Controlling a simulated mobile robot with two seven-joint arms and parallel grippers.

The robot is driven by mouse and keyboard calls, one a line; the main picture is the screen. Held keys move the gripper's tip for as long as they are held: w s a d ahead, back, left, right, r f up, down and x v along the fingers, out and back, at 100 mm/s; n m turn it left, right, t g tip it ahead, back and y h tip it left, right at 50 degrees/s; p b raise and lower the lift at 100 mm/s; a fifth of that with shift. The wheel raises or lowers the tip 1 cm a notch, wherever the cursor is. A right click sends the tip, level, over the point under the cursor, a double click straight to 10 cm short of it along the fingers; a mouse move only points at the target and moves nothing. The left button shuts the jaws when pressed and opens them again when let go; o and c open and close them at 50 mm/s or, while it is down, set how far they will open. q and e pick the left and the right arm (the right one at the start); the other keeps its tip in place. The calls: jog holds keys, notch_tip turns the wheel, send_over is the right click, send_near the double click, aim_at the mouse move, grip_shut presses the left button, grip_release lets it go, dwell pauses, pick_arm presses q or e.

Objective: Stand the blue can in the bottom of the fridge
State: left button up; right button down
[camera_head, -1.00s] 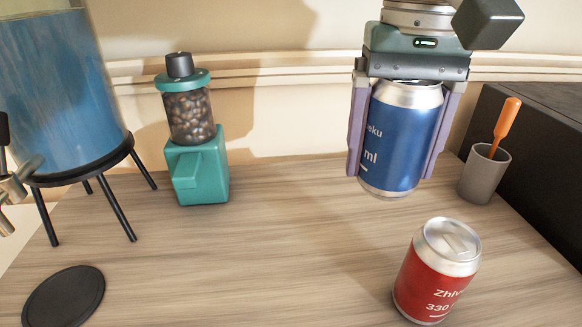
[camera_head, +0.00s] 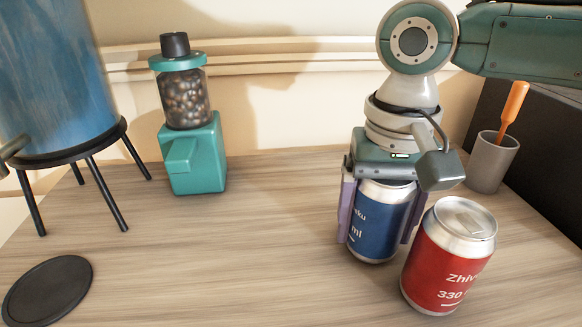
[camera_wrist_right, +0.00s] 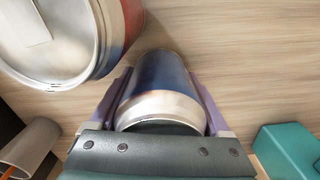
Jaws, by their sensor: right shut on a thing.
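The blue can (camera_head: 374,232) is upright between the purple fingers of my right gripper (camera_head: 380,225), which is shut on it. The can is low at the wooden counter; I cannot tell whether its base touches the surface. In the right wrist view the blue can (camera_wrist_right: 155,85) also sits between the fingers of my right gripper (camera_wrist_right: 158,90). My left gripper is not in view. The fridge cannot be made out in these frames.
A red can (camera_head: 447,262) stands upright just right of the blue can. A grey cup (camera_head: 492,163) with an orange-handled tool (camera_head: 512,106), a teal grinder (camera_head: 195,155), a blue tank on legs (camera_head: 62,85) and a black disc (camera_head: 48,290) stand around. The counter's middle (camera_head: 240,250) is clear.

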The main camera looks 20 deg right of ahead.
jog(key=shift+c, duration=1.4)
grip_release()
jog(key=shift+f, duration=0.1)
jog(key=shift+o, duration=1.4)
